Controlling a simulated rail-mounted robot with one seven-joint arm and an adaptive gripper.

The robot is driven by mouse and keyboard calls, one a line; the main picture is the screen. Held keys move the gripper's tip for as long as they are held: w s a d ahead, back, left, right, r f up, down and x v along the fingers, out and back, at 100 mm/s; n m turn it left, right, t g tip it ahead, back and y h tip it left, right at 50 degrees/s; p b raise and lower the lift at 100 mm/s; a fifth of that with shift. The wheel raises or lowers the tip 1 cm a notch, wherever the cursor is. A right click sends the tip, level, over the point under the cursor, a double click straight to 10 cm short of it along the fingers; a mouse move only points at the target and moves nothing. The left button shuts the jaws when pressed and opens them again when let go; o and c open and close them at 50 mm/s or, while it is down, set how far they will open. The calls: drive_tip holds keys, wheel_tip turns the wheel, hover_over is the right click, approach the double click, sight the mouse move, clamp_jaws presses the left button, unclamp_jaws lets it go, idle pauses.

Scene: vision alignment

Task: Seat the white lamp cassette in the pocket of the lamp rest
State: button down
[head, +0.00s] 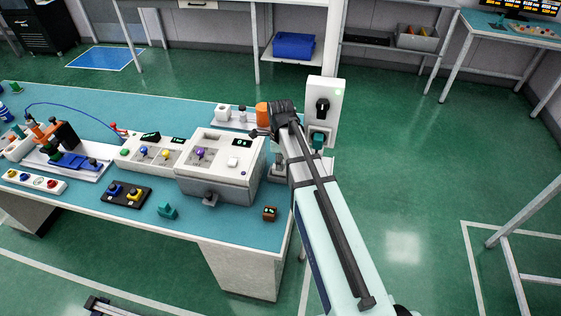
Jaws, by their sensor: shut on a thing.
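My gripper (265,133) is small and dark in the head view, over the right end of the teal bench. It sits beside the grey-white control box, at the far end of my arm. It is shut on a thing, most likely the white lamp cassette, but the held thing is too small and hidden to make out. I cannot pick out the lamp rest or its pocket for certain. A white base (235,121) with a white block and an orange cylinder (262,113) stands behind the box, just left of my gripper.
The control box (218,170) with a purple knob stands close to my gripper. A tall white unit (325,105) with a black knob stands to the right. A brown block (269,213) and a teal part (167,211) lie near the front edge. The bench (232,228) is bare between them.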

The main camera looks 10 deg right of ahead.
drive_tip(key=shift+f, duration=0.25)
drive_tip(key=shift+f, duration=0.35)
drive_tip(key=shift+f+b, duration=0.3)
idle(1.0)
drive_tip(key=shift+c, duration=2.3)
unclamp_jaws()
drive_tip(key=shift+r, duration=0.1)
drive_tip(key=shift+r+p, duration=2.4)
drive_tip(key=shift+r, duration=1)
